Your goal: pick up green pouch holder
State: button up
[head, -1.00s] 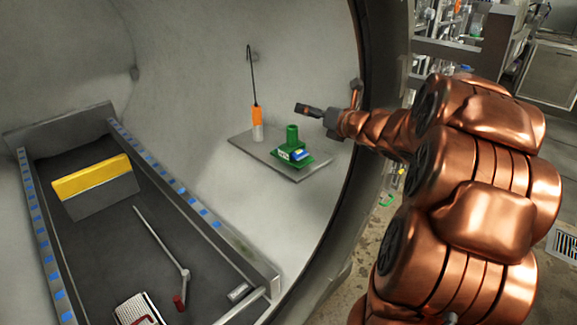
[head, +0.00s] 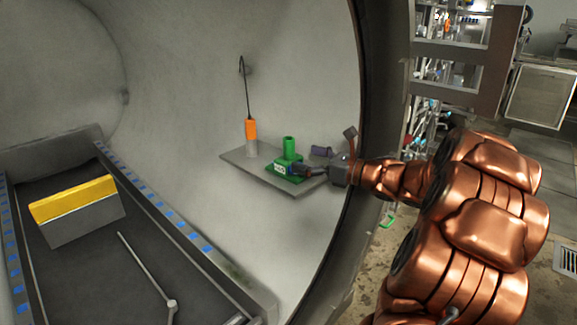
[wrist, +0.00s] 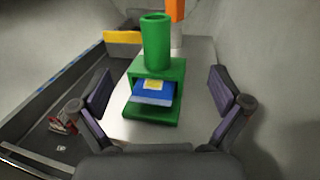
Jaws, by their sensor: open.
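The green pouch holder (head: 290,148) stands upright on a grey shelf plate (head: 240,160) on the curved vessel wall. In the wrist view the green pouch holder (wrist: 156,45) has a round tube on top and a boxy slot below, with a blue pouch (wrist: 153,93) with a yellow patch lying in the slot. My gripper (wrist: 161,98) is open and empty, one finger to the left and one to the right of the holder, apart from it. In the head view my gripper (head: 312,162) reaches in from the right, hiding part of the holder's base.
An orange and grey cylinder with a thin hooked rod (head: 251,135) stands on the shelf behind the holder. A yellow and grey block (head: 80,210) and a rod (head: 145,268) lie in the dark tray at left. The vessel's dark rim (head: 372,110) is close to my arm.

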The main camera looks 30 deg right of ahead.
aim_at(294, 156)
jog(key=shift+x, duration=2.55)
jog(key=shift+a, duration=0.1)
